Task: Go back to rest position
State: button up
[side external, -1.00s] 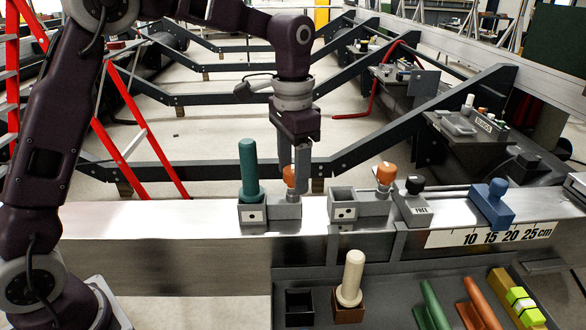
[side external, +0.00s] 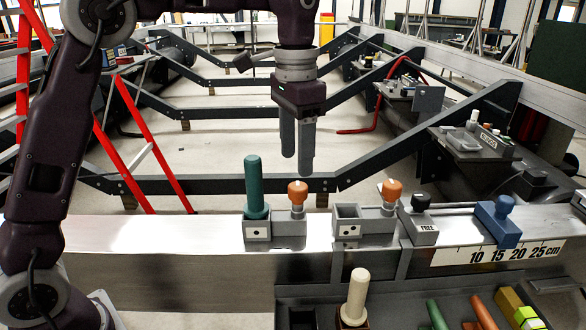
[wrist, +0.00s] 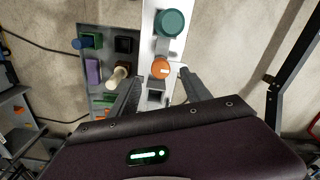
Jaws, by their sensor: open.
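My gripper (side external: 297,165) hangs in the air above the metal beam, its two grey fingers apart with nothing between them. In the wrist view, my gripper (wrist: 158,90) points down over the beam. Below it, an orange-topped knob (side external: 297,193) stands on a grey block, and it also shows in the wrist view (wrist: 161,68). To its left, a green peg (side external: 255,185) stands upright in a grey socket; it shows in the wrist view as a round green top (wrist: 169,22).
A grey open socket (side external: 347,222) with a second orange knob (side external: 391,191), the FREE block (side external: 418,228) and a blue slider (side external: 497,220) line the beam (side external: 150,240). A cream peg (side external: 355,297) stands in the lower tray. A red ladder (side external: 150,150) is behind.

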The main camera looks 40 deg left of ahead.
jog(key=s+a+r+n+t, duration=0.1)
jog(key=s+r, duration=0.3)
jog(key=s, duration=0.3)
jog(key=s+a+f+n+t, duration=0.1)
jog(key=s+f+t, duration=0.1)
jog(key=s, duration=0.7)
jog(key=s+a+f+n+t, duration=0.1)
jog(key=s+f, duration=0.3)
jog(key=s, duration=0.6)
jog(key=shift+a+f+n+t, duration=0.25)
jog(key=shift+a+n+t, duration=0.15)
jog(key=shift+n+t, duration=0.35)
